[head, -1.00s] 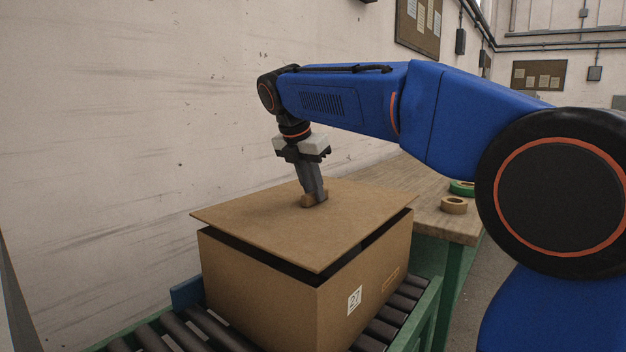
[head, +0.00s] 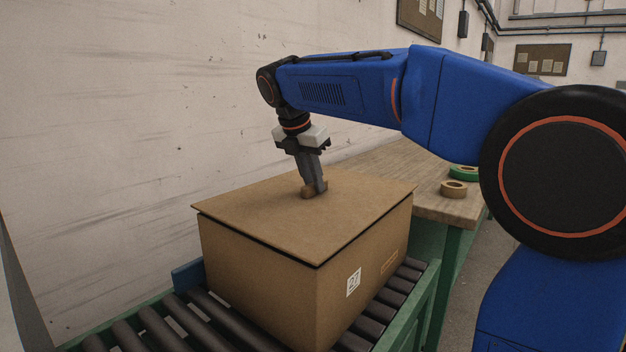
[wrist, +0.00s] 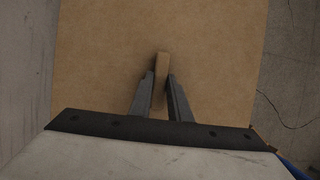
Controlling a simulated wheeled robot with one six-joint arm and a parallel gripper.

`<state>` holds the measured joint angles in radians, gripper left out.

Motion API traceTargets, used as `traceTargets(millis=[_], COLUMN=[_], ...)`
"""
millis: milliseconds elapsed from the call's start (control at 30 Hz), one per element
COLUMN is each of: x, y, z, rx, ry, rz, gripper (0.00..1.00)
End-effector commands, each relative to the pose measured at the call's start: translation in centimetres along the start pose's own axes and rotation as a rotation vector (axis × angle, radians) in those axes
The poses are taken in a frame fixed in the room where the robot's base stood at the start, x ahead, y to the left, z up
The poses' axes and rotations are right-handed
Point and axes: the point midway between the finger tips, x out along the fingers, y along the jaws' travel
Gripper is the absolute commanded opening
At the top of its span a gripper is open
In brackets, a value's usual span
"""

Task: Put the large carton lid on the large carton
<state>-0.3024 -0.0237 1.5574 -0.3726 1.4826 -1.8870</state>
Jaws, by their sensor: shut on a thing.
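The large carton lid (head: 290,215) is a flat brown board with a small block-shaped handle (head: 308,192) on top. My gripper (head: 314,188) is shut on that handle, and the wrist view shows its fingers (wrist: 160,95) on both sides of it. The large carton (head: 300,285) is a brown box with a label marked 27, standing on the roller conveyor. The lid lies over the carton's top, nearly level, with a thin dark gap under its front edges. Whether it touches the rim at the back is hidden.
The roller conveyor (head: 150,335) has green side rails and free rollers at the left. A wooden bench (head: 405,180) stands behind at the right, with a tan tape roll (head: 454,189) and a green one (head: 464,172). A wall runs close along the left.

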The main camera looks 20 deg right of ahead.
Motion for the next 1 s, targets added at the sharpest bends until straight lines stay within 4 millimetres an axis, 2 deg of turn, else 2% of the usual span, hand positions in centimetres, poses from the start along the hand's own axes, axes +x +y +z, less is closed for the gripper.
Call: traceTargets(millis=[967, 1000], x=[1.4, 1.4], y=[0.0, 0.0], z=[-0.6, -0.6], rx=[0.000, 0.000], ry=[0.000, 0.000], rz=[0.000, 0.000], gripper=[0.00, 0.26])
